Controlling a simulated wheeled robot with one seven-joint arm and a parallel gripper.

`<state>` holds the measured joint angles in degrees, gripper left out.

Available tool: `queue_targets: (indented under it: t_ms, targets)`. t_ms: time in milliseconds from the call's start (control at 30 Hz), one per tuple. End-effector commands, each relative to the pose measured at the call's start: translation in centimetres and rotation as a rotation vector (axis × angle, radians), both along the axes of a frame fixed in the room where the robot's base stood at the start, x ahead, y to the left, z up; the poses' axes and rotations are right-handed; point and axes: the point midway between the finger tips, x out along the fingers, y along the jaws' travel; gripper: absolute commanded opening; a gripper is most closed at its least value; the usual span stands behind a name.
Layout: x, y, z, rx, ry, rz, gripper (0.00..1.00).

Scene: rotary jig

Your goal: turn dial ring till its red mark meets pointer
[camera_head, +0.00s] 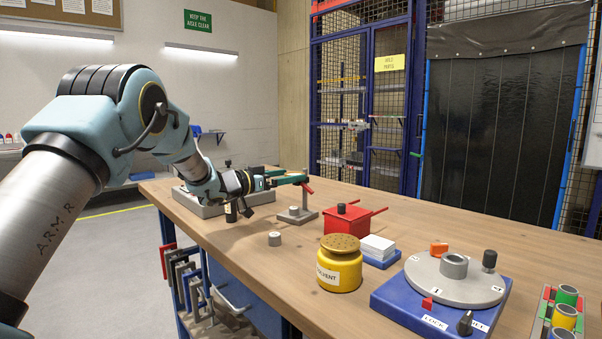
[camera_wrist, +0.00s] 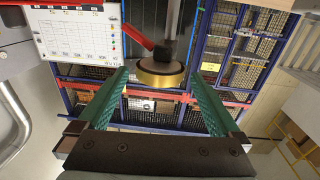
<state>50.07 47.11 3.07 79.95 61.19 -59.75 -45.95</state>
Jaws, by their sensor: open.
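The rotary jig has a blue base (camera_head: 385,297) at the front right of the bench. On it lies a grey dial ring (camera_head: 420,274) with a central hub (camera_head: 454,266) and an upright black knob (camera_head: 489,260). An orange block (camera_head: 438,249) is at the ring's back edge. A small red piece (camera_head: 427,303) is at its front edge; I cannot tell which is mark and which pointer. They are well apart. My gripper (camera_head: 291,179) is far left of the jig, open. In the wrist view a brass-rimmed disc (camera_wrist: 160,78) appears between its fingers, apparently not gripped.
A black lever knob (camera_head: 465,323) stands at the jig's front by the LOCK label. A yellow solvent can (camera_head: 339,266), white blocks on a blue tray (camera_head: 378,248) and a red box with handles (camera_head: 347,218) stand between gripper and jig. Coloured cups (camera_head: 564,316) are at right.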

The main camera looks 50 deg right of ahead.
Motion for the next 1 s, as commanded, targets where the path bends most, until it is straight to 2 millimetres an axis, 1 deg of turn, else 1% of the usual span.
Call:
queue_targets:
  t_ms: [33, 100, 200, 300, 467, 700, 1000]
  targets:
    - [-0.2, -1.1, 0.1, 0.0, -0.002, -0.003, 1.0]
    - [-0.3, -2.2, 0.1, 0.0, -0.001, -0.002, 1.0]
    - [-0.5, -3.6, 0.0, 0.0, -0.002, -0.001, 1.0]
    - [-0.6, -4.6, 0.1, 0.0, -0.002, -0.001, 1.0]
    - [-0.7, -5.2, 0.0, 0.0, -0.001, 0.0, 1.0]
    - [-0.7, -5.2, 0.0, 0.0, -0.001, 0.0, 1.0]
    - [-0.7, -5.2, 0.0, -0.001, -0.001, 0.0, 0.66]
